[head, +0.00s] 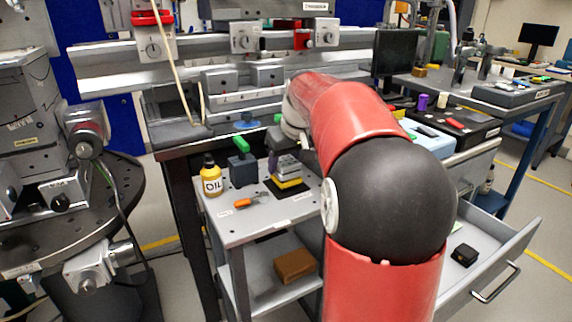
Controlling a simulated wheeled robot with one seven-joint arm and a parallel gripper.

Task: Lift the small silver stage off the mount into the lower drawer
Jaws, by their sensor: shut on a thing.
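The small silver stage (286,166) sits over a yellow layer on a dark mount (274,189) on top of the grey cart (236,222). My gripper (277,146) comes down on the stage from above, shut on it; its fingers are small and partly hidden by my red arm. Whether the stage is clear of the mount cannot be told. An open grey drawer (512,254), low at the right, has a small black block (464,255) inside. My arm hides the drawer's left part.
On the cart stand an oil bottle (211,178), a dark block with a green top (242,168) and an orange-handled tool (249,202). A brown block (295,265) lies on the cart's lower shelf. A rail bench (110,80) runs behind. The drawer's middle looks mostly free.

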